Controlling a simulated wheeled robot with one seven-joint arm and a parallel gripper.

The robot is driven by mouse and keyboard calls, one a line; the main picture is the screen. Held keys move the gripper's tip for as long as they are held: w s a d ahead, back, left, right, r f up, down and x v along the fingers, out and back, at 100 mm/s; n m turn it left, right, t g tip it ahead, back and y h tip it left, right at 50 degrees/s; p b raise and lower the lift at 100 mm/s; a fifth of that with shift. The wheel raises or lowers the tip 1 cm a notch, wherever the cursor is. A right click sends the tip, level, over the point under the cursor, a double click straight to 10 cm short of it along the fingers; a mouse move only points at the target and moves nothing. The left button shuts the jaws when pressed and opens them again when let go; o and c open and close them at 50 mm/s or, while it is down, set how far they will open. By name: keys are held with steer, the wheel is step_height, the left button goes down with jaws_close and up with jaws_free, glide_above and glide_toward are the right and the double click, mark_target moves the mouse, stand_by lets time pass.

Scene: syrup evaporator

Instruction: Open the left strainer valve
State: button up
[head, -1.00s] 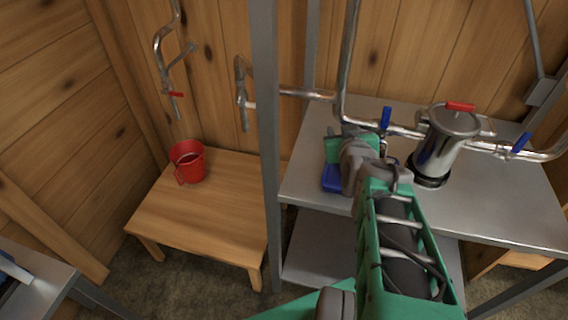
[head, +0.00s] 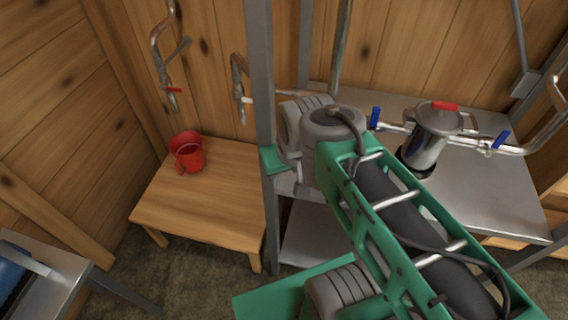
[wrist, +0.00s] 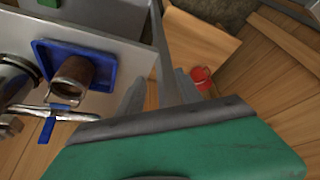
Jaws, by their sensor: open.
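The left strainer valve has a blue handle (head: 374,117) on the steel pipe, left of the steel strainer (head: 430,137) with its red-topped lid. The handle points across the pipe. In the wrist view the blue handle (wrist: 47,128) is at the lower left, beside the strainer (wrist: 14,82) at the left edge. My gripper (wrist: 160,93) shows in the wrist view as two grey fingers, apart and empty, well to the right of the handle and not touching it. In the head view my arm hides the fingers.
A blue tray (wrist: 108,72) with a brownish metal cup (wrist: 74,74) lies on the metal table close to the valve. A grey post (head: 262,80) stands beside my wrist. A red mug (head: 187,152) is on the wooden table (head: 210,205). Another blue valve handle (head: 501,139) is right of the strainer.

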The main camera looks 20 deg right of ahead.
steer(key=shift+s+a+r, duration=0.15)
steer(key=shift+s+a, duration=0.15)
steer(key=shift+s, duration=0.1)
steer(key=shift+c, duration=0.4)
